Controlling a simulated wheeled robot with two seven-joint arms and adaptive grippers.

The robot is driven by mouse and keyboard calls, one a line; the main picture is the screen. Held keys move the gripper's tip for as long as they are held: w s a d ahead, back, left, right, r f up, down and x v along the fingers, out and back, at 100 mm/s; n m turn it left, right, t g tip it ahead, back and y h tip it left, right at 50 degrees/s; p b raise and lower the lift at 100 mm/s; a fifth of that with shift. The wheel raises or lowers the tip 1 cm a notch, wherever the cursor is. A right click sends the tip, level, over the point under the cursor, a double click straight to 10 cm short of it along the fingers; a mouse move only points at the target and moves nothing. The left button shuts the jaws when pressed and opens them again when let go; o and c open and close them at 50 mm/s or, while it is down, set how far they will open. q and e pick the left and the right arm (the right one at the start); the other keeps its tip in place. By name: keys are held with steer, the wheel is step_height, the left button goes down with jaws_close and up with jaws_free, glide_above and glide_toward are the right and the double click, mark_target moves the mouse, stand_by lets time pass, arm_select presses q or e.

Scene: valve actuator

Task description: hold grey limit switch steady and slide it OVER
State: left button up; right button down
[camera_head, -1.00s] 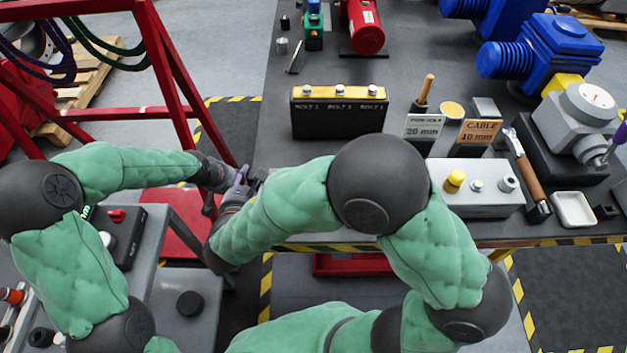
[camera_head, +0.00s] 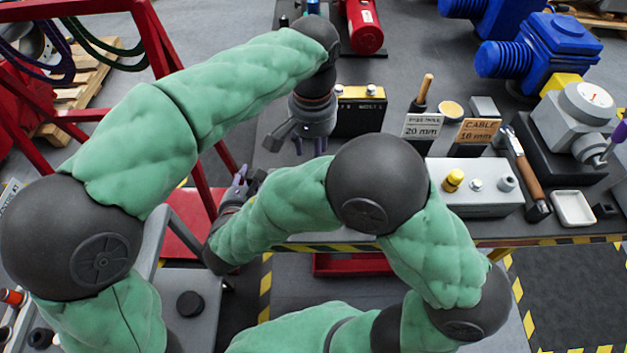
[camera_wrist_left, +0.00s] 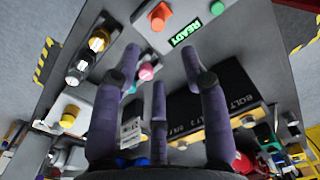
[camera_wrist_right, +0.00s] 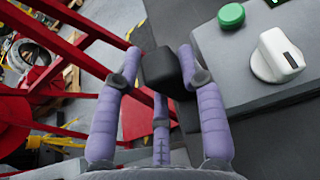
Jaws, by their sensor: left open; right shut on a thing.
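My right gripper (camera_head: 246,184) is at the table's front left corner. In the right wrist view its purple fingers (camera_wrist_right: 161,75) are closed around a dark block (camera_wrist_right: 163,68). I take this block to be the grey limit switch, though it looks nearly black. It is held off any surface, as far as I can see. My left gripper (camera_head: 297,142) hangs pointing down, above and behind the right one, with spread fingers. In the left wrist view its fingers (camera_wrist_left: 158,90) are open with nothing gripped between them.
The bolt block (camera_head: 360,115) stands close to the right of my left gripper, partly hidden by it. A grey button box (camera_head: 470,205) is further right. A red frame (camera_head: 185,100) stands at the left. The right wrist view shows a white knob (camera_wrist_right: 277,55) and a green button (camera_wrist_right: 231,15).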

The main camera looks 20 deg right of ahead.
arm_select(q)
step_height(320, 180, down, 12)
steer(key=shift+s+r, duration=0.1)
steer(key=shift+s, duration=0.05)
stand_by(0.4)
steer(key=shift+d, duration=0.1)
jaws_close()
